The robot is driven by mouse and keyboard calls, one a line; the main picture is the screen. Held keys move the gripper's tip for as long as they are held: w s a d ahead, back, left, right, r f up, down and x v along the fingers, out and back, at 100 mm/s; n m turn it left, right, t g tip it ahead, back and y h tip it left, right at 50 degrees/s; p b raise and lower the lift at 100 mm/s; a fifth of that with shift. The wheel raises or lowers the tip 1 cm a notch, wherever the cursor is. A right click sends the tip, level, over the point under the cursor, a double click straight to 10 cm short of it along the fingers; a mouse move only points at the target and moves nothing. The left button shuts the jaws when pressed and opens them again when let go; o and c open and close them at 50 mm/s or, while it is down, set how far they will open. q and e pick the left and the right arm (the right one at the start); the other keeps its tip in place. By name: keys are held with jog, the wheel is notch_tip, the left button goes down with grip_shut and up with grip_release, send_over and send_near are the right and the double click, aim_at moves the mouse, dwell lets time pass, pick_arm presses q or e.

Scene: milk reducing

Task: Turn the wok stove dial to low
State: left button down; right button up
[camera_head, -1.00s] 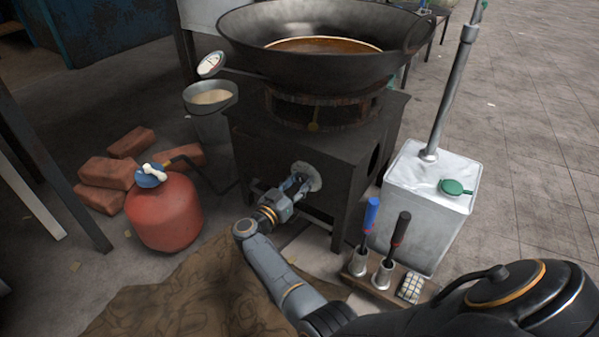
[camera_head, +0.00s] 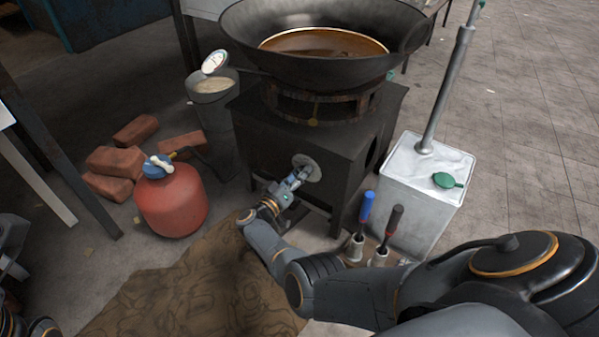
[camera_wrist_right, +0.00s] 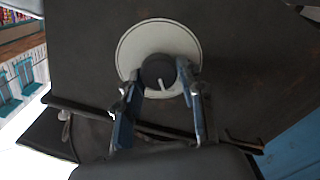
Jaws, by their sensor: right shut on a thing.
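The black wok stove (camera_head: 262,140) stands in the middle of the head view, with a large dark wok (camera_head: 330,62) of brown liquid on top. A pale round dial plate (camera_head: 311,165) is on the stove's front. In the right wrist view, the dial (camera_wrist_right: 158,73) is a dark round knob on this plate, its white pointer line pointing down and slightly right. My right gripper (camera_head: 299,177) is at the stove front, shut on the dial. In the wrist view its two fingers (camera_wrist_right: 160,86) lie on either side of the knob. My left gripper cannot be made out.
A red gas bottle (camera_head: 172,202) and several bricks (camera_head: 110,160) are at the left. A metal bucket (camera_head: 217,112) stands beside the stove. A white canister (camera_head: 405,195) and two upright tools with blue (camera_head: 367,206) and black (camera_head: 393,219) handles are at the right.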

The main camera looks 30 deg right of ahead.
dwell(0.4)
jog(key=o, duration=1.1)
jog(key=shift+o, duration=0.2)
